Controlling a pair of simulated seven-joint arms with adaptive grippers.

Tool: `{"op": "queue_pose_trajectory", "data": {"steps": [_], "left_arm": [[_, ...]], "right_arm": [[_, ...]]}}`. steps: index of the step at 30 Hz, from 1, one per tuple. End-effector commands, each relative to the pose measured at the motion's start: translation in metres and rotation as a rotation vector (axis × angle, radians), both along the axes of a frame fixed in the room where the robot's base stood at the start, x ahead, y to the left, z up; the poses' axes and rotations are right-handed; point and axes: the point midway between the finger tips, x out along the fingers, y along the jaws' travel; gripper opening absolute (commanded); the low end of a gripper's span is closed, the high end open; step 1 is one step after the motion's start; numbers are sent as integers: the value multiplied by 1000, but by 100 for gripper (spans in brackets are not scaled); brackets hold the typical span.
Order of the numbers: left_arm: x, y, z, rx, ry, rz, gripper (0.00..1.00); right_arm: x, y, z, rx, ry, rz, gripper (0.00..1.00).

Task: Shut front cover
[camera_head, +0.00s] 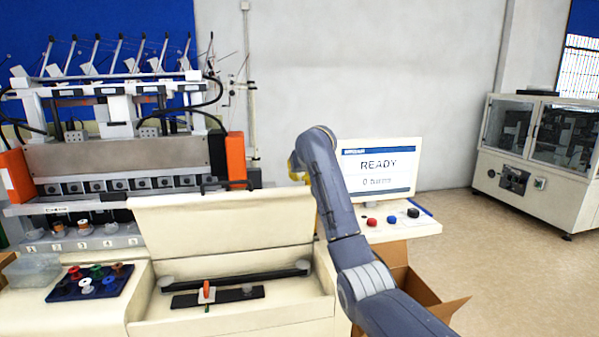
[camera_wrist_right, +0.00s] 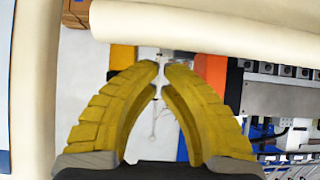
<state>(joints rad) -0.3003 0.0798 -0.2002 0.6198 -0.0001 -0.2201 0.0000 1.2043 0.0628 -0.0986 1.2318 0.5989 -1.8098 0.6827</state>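The front cover (camera_head: 220,220) is a cream lid standing raised on the cream machine base (camera_head: 230,322), above an open recess. A black handle shows at its top edge. My right gripper (camera_head: 294,166), with yellow fingers, is beyond the cover's right top corner, partly hidden behind my wrist. In the right wrist view its fingertips (camera_wrist_right: 162,68) nearly meet, with only a thin gap and nothing between them. A cream edge, seemingly the cover (camera_wrist_right: 200,25), runs across the top of that view. I cannot tell whether the gripper touches it. My left gripper is not in view.
In the recess lies a dark strip with an orange-handled part (camera_head: 207,291). A blue tray of spools (camera_head: 90,283) and a clear bin (camera_head: 32,269) sit left. A READY screen (camera_head: 378,167) and an open cardboard box (camera_head: 432,298) stand right.

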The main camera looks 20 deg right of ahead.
Motion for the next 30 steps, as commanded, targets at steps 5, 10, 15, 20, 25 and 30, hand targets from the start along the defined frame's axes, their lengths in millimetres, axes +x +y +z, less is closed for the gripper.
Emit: {"op": "queue_pose_trajectory", "data": {"steps": [5,10,15,20,25,30], "left_arm": [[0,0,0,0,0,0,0],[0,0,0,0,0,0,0],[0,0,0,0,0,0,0],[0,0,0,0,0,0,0],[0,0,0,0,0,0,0],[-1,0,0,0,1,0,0]], "right_arm": [[-10,1,-3,2,-1,1,0],[-15,2,-3,1,-1,1,0],[-16,2,-4,1,-1,1,0],[-16,1,-4,1,-1,1,0],[-17,4,-4,1,-4,3,0],[-22,24,-8,-1,-37,26,0]]}}
